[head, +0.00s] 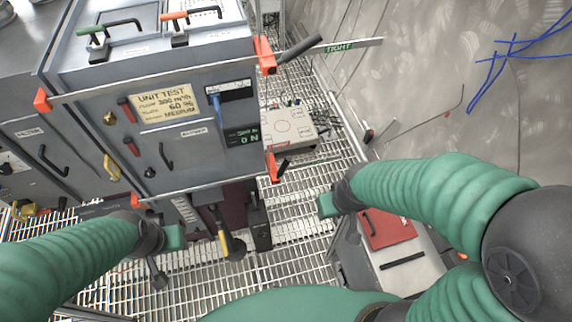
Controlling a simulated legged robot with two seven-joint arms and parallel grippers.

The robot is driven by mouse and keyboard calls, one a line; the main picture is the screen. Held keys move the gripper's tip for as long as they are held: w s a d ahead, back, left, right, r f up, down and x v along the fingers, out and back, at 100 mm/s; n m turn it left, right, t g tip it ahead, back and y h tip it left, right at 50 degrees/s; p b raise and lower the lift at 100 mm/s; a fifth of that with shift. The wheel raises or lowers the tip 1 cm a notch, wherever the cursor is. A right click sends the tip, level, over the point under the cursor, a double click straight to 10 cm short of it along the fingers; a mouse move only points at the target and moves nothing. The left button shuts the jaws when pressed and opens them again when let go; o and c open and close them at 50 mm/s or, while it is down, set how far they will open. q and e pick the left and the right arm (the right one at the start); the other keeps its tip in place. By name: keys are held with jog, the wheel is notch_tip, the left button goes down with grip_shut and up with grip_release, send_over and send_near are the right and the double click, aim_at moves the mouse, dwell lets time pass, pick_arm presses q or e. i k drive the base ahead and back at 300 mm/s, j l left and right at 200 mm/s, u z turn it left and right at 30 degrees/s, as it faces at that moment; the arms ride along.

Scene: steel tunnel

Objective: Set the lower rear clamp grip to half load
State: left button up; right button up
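A grey cabinet (85,135) has orange clamps at its corners. The lower right clamp (272,167) has a short black grip (283,170) pointing down to the right. The upper right clamp (265,55) has a long black grip (300,47) beside a plate reading TIGHT (340,46). No load scale is legible at the lower clamp. I cannot tell for sure which clamp is the rear one. My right gripper (326,205) is below and right of the lower right clamp, apart from it. My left gripper (175,238) is below the cabinet. The opening of both is unclear.
A yellow UNIT TEST label (167,103) and a small display (242,136) are on the cabinet front. A pale box (288,128) stands on the grating behind. A yellow-and-black lever (222,238) is near my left gripper. A red-topped case (388,229) lies under my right arm.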

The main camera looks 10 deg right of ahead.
aim_at(286, 162)
jog(key=i+l, duration=0.1)
jog(key=i, duration=0.75)
jog(key=l, duration=0.05)
